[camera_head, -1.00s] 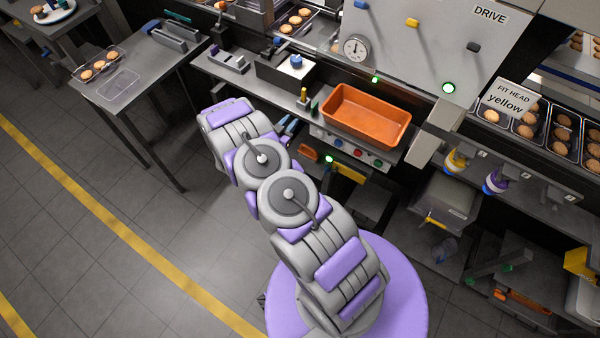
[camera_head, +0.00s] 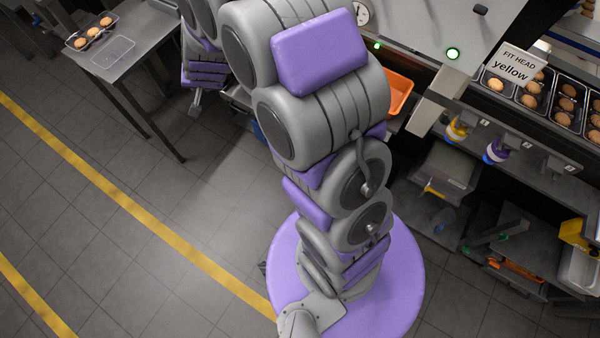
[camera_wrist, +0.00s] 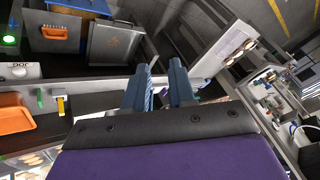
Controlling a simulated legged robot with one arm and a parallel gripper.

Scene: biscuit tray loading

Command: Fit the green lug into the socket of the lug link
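In the wrist view my gripper (camera_wrist: 160,70) has two blue-grey fingers standing apart, with nothing visible between them. A small upright green piece (camera_wrist: 40,97) stands near a yellow piece (camera_wrist: 61,104) on the bench, left of the fingers and well apart from them. I cannot tell whether this green piece is the green lug. I cannot make out the lug link or its socket in either view. In the head view my arm covers the middle of the bench.
The orange bin (camera_head: 400,92) is partly hidden behind my arm; it also shows in the wrist view (camera_wrist: 13,114). A side table (camera_head: 135,50) holds a biscuit tray (camera_head: 76,44). A dark green bar (camera_head: 500,231) lies on a low shelf at right. The floor at left is clear.

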